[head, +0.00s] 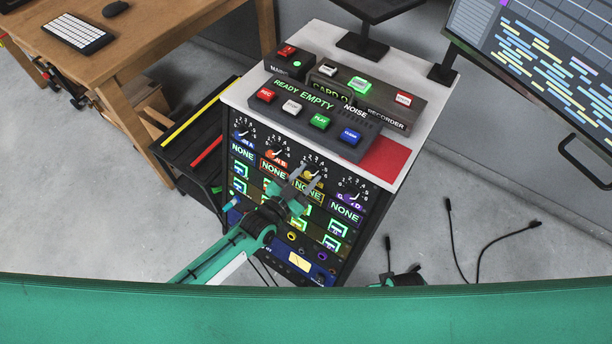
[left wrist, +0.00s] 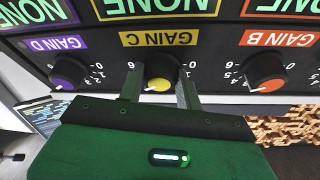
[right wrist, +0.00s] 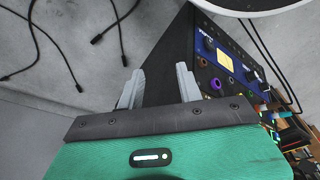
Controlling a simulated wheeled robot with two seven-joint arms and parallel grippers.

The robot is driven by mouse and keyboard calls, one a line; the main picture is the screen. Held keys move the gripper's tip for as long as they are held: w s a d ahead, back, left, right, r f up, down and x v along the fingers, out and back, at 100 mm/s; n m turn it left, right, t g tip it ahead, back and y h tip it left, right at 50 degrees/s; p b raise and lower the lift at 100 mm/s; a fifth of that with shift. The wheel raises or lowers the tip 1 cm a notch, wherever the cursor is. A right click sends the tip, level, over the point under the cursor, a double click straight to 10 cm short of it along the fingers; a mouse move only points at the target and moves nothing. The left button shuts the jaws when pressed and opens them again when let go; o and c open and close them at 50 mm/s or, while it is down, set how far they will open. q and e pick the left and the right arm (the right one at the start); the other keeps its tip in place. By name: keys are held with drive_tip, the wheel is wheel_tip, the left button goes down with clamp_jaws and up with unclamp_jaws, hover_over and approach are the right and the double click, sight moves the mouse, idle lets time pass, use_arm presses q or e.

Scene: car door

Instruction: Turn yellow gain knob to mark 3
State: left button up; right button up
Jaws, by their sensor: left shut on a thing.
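The yellow gain knob (left wrist: 159,82), under the yellow GAIN C label (left wrist: 158,38), shows upside down in the left wrist view. In the head view, the knob (head: 313,174) is third from the left in a row on the rack front, partly covered by my gripper. My left gripper (left wrist: 160,76) is shut on the knob, one finger on each side; it also shows in the head view (head: 304,179). A pale line on the knob face slants to the lower left in the left wrist view. The fingers hide part of the scale. My right gripper (right wrist: 158,86) is open and empty.
The orange GAIN B knob (left wrist: 266,72) and purple GAIN D knob (left wrist: 69,72) sit close on either side. Button boxes (head: 320,115) stand on the rack's white top (head: 235,95).

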use_arm(q)
drive_tip(key=shift+n, duration=0.5)
drive_tip(key=n+y+p, duration=0.1)
drive_tip(key=n, duration=0.2)
drive_tip(key=n+t+y+p, duration=0.1)
drive_tip(key=n, duration=0.2)
drive_tip(key=shift+s+d+r+t, duration=0.1)
drive_tip(key=shift+s+d+t, duration=0.1)
drive_tip(key=shift+t, duration=0.1)
drive_tip(key=n+y+p, duration=0.1)
drive_tip(key=n, duration=0.2)
drive_tip(key=n+y+p, duration=0.1)
drive_tip(key=n+p, duration=0.1)
drive_tip(key=n, duration=0.1)
drive_tip(key=shift+d+y, duration=0.1)
drive_tip(key=shift+y, duration=0.3)
drive_tip(key=shift+n+p, duration=0.3)
drive_tip(key=shift+n, duration=0.5)
use_arm(e)
drive_tip(key=s+d+f, duration=0.1)
drive_tip(key=s+f, duration=0.3)
drive_tip(key=f, duration=0.3)
drive_tip(key=s+d+f, duration=0.2)
drive_tip(key=s+f, duration=0.1)
drive_tip(key=f, duration=0.5)
drive_tip(key=shift+s, duration=0.35)
drive_tip(key=shift+d+f, duration=0.1)
use_arm(q)
drive_tip(key=o, duration=1)
